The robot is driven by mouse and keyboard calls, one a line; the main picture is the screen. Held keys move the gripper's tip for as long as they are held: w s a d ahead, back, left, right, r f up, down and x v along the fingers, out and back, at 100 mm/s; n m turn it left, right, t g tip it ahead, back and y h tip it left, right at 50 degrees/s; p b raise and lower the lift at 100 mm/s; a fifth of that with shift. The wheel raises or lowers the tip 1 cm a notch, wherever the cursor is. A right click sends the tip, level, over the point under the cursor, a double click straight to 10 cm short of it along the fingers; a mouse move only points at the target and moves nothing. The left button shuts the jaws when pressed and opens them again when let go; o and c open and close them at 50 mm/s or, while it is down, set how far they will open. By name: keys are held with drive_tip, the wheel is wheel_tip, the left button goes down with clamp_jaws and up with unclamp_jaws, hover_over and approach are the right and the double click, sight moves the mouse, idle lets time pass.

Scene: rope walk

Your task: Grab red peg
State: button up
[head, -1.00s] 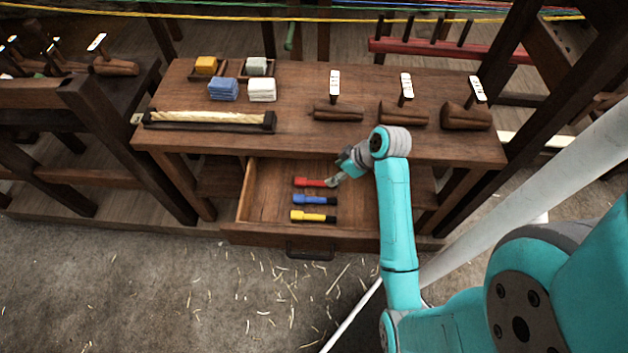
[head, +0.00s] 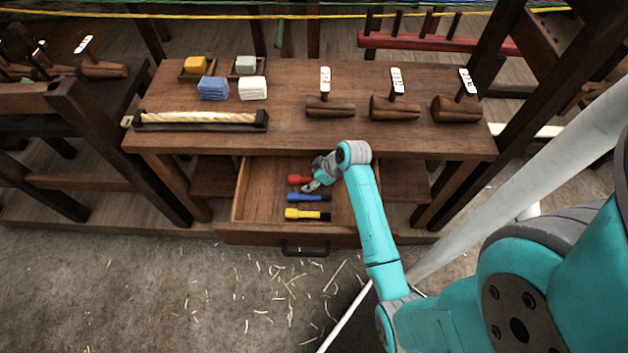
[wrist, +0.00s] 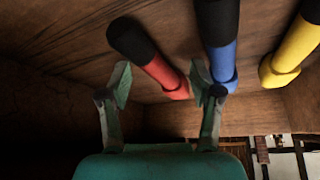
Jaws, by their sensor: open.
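The red peg (head: 297,180) lies in the open drawer, above the blue and yellow ones in the head view; my gripper hides part of it there. In the wrist view the red peg (wrist: 165,75) has a black end and runs slantwise, its red end just beyond the gap between my fingertips. My gripper (wrist: 160,88) is open and empty, with its fingertips spread on either side of the red end. It also shows in the head view (head: 309,183), low over the drawer. I cannot tell whether a fingertip touches the peg.
The blue peg (wrist: 222,55) lies close to the right finger, and the yellow peg (wrist: 290,50) lies farther right. The drawer (head: 262,190) has wooden walls around the pegs. The tabletop (head: 290,135) overhangs the drawer's back, close to my arm.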

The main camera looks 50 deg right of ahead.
clamp_jaws()
idle(0.4)
